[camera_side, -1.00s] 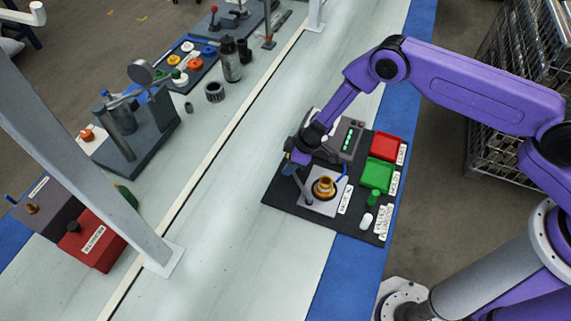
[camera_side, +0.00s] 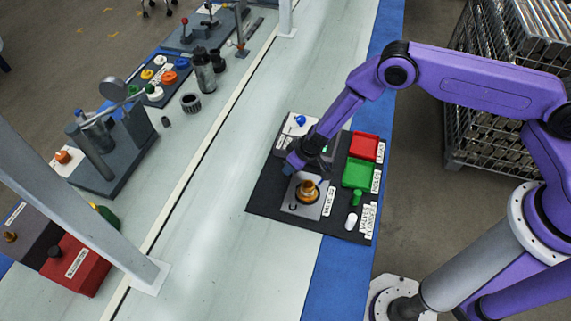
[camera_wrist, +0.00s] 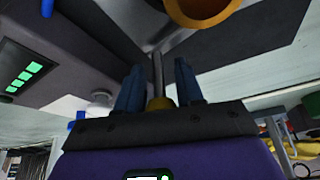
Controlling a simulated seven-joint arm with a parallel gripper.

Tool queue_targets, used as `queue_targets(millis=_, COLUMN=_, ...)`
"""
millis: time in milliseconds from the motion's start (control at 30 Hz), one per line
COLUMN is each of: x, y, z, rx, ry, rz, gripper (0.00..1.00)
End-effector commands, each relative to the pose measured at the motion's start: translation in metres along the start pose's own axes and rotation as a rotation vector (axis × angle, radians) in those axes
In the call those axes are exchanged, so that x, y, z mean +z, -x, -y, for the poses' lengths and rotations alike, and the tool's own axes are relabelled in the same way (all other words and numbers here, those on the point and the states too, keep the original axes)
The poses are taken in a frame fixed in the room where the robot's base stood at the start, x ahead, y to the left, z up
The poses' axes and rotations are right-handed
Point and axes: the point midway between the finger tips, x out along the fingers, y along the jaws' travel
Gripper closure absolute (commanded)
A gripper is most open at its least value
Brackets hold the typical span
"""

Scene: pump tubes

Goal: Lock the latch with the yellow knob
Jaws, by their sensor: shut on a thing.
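The yellow knob (camera_wrist: 160,103) shows in the wrist view at the end of a thin grey rod (camera_wrist: 157,75), the latch lever. The two dark blue fingers of my gripper (camera_wrist: 158,88) stand on either side of the knob and are shut on it. In the side view my gripper (camera_side: 290,165) is low over the black board, just left of the orange-brass valve fitting (camera_side: 307,190) on its grey plate (camera_side: 291,207). The knob is hidden there by my gripper. Whether the latch is seated cannot be told.
The black board (camera_side: 262,200) also carries a red tray (camera_side: 363,147), a green tray (camera_side: 357,173) and a box with green lights (camera_wrist: 25,75). A blue knob (camera_side: 300,120) stands behind my wrist. The pale bench is clear left of the board.

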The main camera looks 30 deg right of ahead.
Motion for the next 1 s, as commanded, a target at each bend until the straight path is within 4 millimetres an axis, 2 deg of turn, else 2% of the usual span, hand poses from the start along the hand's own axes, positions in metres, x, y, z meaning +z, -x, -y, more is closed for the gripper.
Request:
queue_targets(millis=433, x=0.022, y=0.009, z=-0.013, rx=0.087, ry=-0.208, rz=0.001, gripper=1.00)
queue_targets(millis=1000, x=0.027, y=0.011, z=-0.015, rx=0.102, ry=-0.247, rz=0.004, gripper=1.00)
